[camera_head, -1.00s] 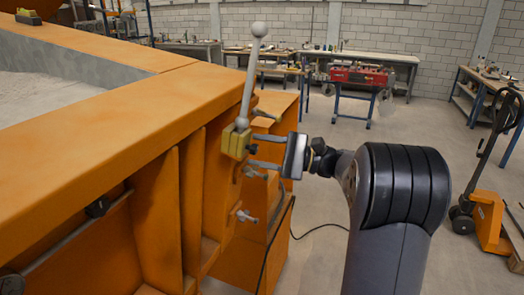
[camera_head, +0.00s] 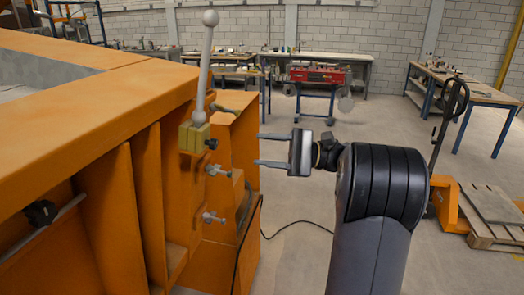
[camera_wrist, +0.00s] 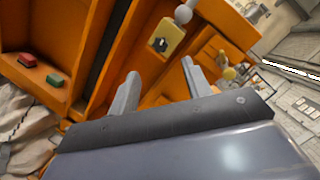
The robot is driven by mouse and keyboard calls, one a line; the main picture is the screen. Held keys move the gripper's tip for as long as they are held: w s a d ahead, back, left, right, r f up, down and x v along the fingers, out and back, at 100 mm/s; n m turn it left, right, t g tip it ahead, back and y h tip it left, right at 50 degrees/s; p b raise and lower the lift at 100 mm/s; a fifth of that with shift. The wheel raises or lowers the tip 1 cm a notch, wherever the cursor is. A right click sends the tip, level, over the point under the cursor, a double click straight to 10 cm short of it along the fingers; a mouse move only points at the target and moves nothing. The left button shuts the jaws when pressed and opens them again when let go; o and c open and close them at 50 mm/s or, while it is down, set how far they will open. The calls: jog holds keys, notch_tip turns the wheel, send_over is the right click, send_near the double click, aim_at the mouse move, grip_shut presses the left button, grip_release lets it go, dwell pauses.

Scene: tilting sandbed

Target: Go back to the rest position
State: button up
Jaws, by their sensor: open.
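My gripper (camera_head: 272,149) is open and empty in the head view. Its two grey fingers point left toward the orange sandbed frame (camera_head: 88,117), with a gap between the fingertips and the frame's end. A grey lever with a ball top (camera_head: 203,70) stands nearly upright from a yellow block (camera_head: 194,137) on that frame, left of and above my fingers. In the wrist view the open fingers (camera_wrist: 160,82) point at the orange frame, and the yellow block (camera_wrist: 168,42) shows beyond them.
Two small valve handles (camera_head: 212,217) stick out low on the frame. A red and a green button (camera_wrist: 54,80) show in the wrist view. A pallet jack (camera_head: 447,200) stands at the right. Workbenches (camera_head: 320,57) line the back wall. A black cable lies on open floor.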

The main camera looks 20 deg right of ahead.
aim_at(217, 144)
jog(key=p+x, duration=0.3)
jog(key=x, duration=0.8)
jog(key=shift+r, duration=0.1)
jog(key=shift+d, duration=0.1)
